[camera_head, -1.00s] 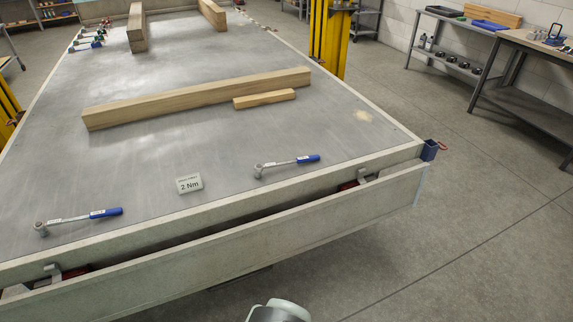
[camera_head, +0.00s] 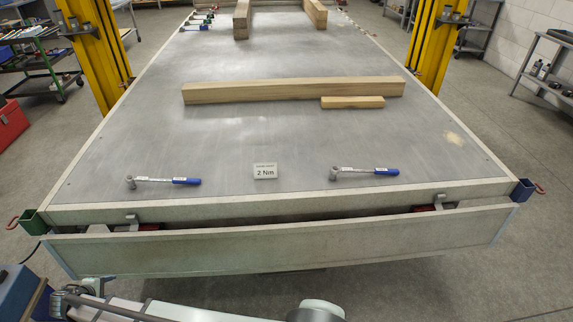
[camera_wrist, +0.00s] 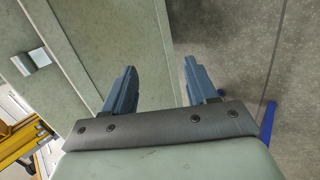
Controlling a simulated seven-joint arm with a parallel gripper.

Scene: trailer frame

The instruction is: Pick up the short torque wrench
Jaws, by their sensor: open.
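Two torque wrenches with blue handles lie flat near the front edge of the trailer bed in the head view. One is the left wrench (camera_head: 163,182), the other the right wrench (camera_head: 364,173). They look nearly the same length, the right one perhaps slightly shorter; I cannot tell for sure which is the short one. Both heads point left. My gripper (camera_wrist: 160,80) is open and empty in the wrist view, its two blue-grey fingers apart. It is beside a pale trailer panel, over the floor. No wrench shows in the wrist view.
A "2 Nm" card (camera_head: 265,171) stands between the wrenches. Behind them lie a long wooden beam (camera_head: 290,90) and a short wood block (camera_head: 352,102). The front board (camera_head: 290,240) of the trailer stands below the bed edge. Yellow posts (camera_head: 97,60) flank the trailer. The bed around the wrenches is clear.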

